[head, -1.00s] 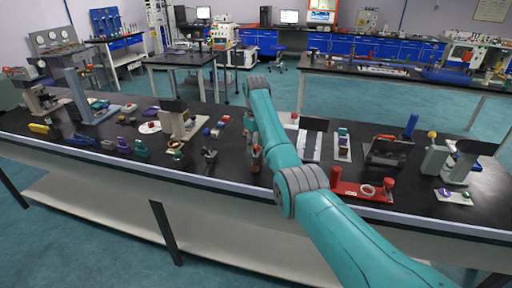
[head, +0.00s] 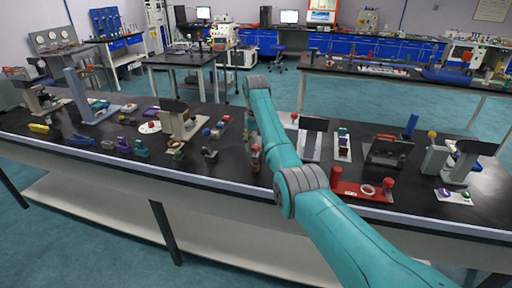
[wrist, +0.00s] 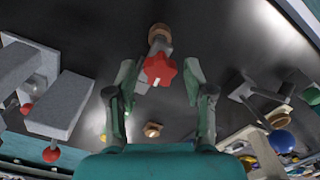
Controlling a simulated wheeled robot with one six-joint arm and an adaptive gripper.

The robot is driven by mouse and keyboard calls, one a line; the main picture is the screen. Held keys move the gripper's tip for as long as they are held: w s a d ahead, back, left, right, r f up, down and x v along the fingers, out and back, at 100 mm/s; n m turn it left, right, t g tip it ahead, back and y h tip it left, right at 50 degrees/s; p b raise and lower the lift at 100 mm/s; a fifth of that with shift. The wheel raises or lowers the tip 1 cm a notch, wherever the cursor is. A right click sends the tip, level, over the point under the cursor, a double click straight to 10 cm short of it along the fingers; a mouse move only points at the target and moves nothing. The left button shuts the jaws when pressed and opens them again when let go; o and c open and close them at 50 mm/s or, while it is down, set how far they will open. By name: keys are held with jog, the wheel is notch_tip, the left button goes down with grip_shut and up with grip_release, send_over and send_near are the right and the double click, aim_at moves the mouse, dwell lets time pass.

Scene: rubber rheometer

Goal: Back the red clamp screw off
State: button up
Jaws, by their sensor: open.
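In the wrist view the red clamp screw (wrist: 160,69) shows as a star-shaped knob with a small pale mark on its lower edge. A grey body and a round brown part (wrist: 159,33) show just beyond it. My gripper (wrist: 160,78) is open, with one finger on each side of the knob. Gaps show between the knob and both fingers; I cannot tell the depth between them. In the head view a small red-topped item (head: 255,151) stands beside my arm, but I cannot tell if it is this screw. My fingers are not clear there.
A small brass part (wrist: 152,130) lies between the finger bases. Grey blocks (wrist: 60,105) with red balls stand left, a dark forked item (wrist: 258,95) right. On the bench, a red tray (head: 350,190) and a beige fixture (head: 180,122) flank my arm.

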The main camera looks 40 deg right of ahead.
grip_shut()
jog(key=n, duration=0.4)
jog(key=shift+n, duration=0.3)
jog(key=n, duration=0.4)
jog(key=shift+n, duration=0.3)
jog(key=n, duration=0.4)
jog(key=shift+n, duration=0.3)
